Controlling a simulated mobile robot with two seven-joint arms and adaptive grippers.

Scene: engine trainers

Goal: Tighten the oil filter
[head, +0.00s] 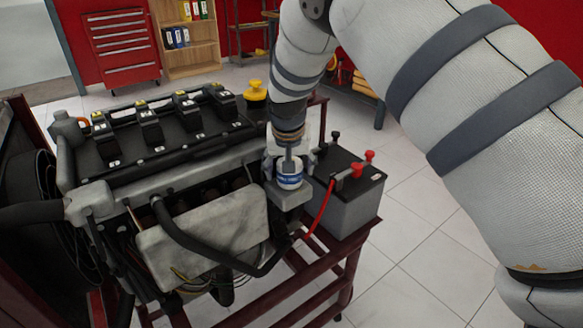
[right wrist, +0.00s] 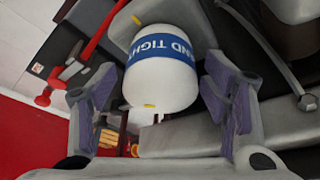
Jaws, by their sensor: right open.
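The oil filter is a white cylinder with a blue lettered band. In the head view the filter (head: 290,179) sits at the engine's right end, close to the battery. My right gripper (head: 289,167) reaches down over it from above. In the right wrist view the filter (right wrist: 160,84) lies between the two spread, purple-padded fingers of my right gripper (right wrist: 163,106). A gap shows on each side, with no clear finger contact. The filter's seat is mostly hidden in the head view. My left gripper is not in view.
The engine (head: 200,235) stands on a dark red frame (head: 345,262). A grey battery (head: 350,210) with red terminals and a red cable (head: 321,210) is just right of the filter. A black hose (head: 205,250) runs along the engine's front. Open tiled floor lies at the right.

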